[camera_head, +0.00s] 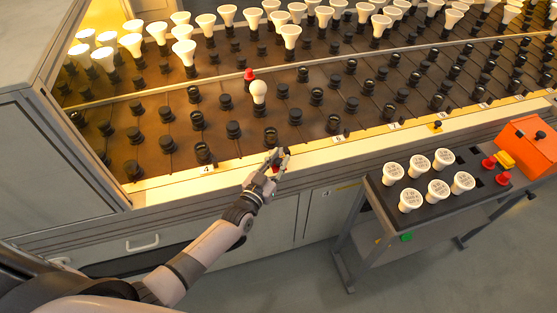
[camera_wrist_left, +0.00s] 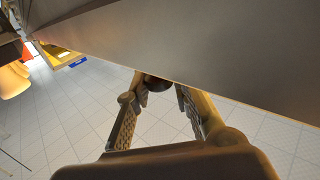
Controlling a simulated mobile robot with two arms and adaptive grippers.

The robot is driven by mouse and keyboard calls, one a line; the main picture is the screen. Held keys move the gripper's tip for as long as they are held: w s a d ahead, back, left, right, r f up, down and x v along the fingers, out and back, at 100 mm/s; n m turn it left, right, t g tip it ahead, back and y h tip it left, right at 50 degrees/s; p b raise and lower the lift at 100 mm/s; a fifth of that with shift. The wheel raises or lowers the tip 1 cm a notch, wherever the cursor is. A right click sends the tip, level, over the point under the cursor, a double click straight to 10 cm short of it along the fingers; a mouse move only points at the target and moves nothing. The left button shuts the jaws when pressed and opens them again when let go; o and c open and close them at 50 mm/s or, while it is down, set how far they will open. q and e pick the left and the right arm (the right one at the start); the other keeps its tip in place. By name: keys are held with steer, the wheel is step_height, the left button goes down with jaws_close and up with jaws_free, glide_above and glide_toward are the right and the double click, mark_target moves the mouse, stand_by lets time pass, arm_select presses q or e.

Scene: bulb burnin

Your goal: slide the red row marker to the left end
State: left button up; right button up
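The red row marker (camera_head: 276,170) shows as a small red patch on the bench's front rail, mostly hidden by my left gripper. My left gripper (camera_head: 278,158) is at the rail, over the marker. In the left wrist view its two fingers (camera_wrist_left: 162,92) stand apart, with a dark round knob (camera_wrist_left: 157,83) between their tips. A small gap shows on the right of the knob, so the fingers look open around it. My right gripper is in neither view.
The pale front rail (camera_head: 225,172) runs left to a corner by the grey cabinet (camera_head: 60,160). Rows of dark sockets and white bulbs lie behind it. A cart with several bulbs (camera_head: 438,190) and an orange box (camera_head: 528,145) stands at right.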

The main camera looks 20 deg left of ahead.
mark_target(164, 195)
arm_select(q)
jaws_close()
stand_by(0.3)
steer(key=s+a, duration=0.2)
steer(key=a, duration=0.2)
steer(key=s+a+p, duration=0.1)
steer(key=s+a, duration=0.2)
steer(key=a, duration=0.1)
steer(key=s+a, duration=0.3)
steer(key=a, duration=0.1)
steer(key=shift+s+a+p, duration=0.2)
steer(key=shift+p, duration=0.15)
steer(key=s+a, duration=0.3)
steer(key=a, duration=0.2)
steer(key=s+a, duration=0.4)
steer(key=a, duration=0.1)
steer(key=s+a, duration=0.3)
steer(key=a, duration=0.3)
steer(key=shift+s, duration=0.35)
steer(key=shift+o, duration=1.5)
jaws_free()
steer(key=shift+s+a, duration=0.1)
steer(key=shift+s, duration=0.1)
